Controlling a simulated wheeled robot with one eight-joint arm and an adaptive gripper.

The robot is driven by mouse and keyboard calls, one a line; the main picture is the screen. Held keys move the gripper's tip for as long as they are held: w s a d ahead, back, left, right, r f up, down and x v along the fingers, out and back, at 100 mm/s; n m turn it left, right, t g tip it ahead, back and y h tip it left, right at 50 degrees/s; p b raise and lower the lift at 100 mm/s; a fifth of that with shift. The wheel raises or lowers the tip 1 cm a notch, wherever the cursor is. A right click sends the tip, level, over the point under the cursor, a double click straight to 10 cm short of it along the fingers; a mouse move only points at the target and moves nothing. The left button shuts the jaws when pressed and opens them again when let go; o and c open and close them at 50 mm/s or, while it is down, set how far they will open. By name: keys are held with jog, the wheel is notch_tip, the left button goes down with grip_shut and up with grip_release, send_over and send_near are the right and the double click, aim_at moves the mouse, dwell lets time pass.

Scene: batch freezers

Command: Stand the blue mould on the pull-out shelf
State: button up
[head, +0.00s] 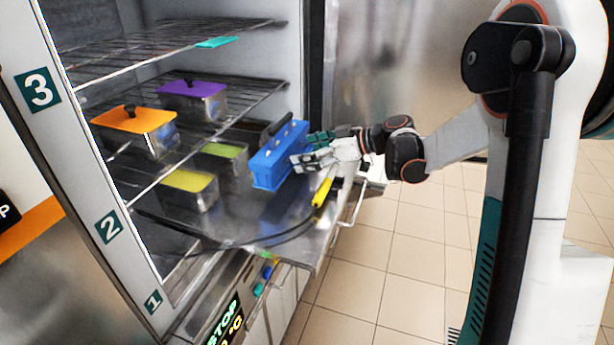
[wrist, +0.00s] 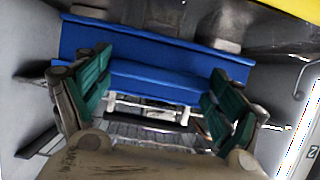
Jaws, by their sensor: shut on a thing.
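The blue mould (head: 278,160) is a long blue block-shaped piece. It is held in front of the open freezer, above the steel pull-out shelf (head: 290,222), with its reflection or shadow on the metal below. It looks slightly tilted in the head view, and a small gap seems to show beneath it. My gripper (head: 311,149) is shut on its right side. In the wrist view the blue mould (wrist: 150,78) lies across the picture between the green-padded fingers of my gripper (wrist: 155,92). The mould's far side is hidden.
Steel bins with orange (head: 133,119), purple (head: 191,88) and yellow (head: 187,180) lids stand in the freezer left of the mould. A yellow piece (head: 323,191) is at the shelf's right. A black curved line (head: 235,244) runs along the shelf front. Bare steel lies below the mould.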

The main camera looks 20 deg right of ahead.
jog(key=shift+f+b, duration=1)
jog(key=shift+f, duration=1.8)
jog(key=o, duration=1.8)
jog(key=p+v, duration=0.4)
jog(key=v, duration=0.8)
jog(key=shift+r, duration=0.1)
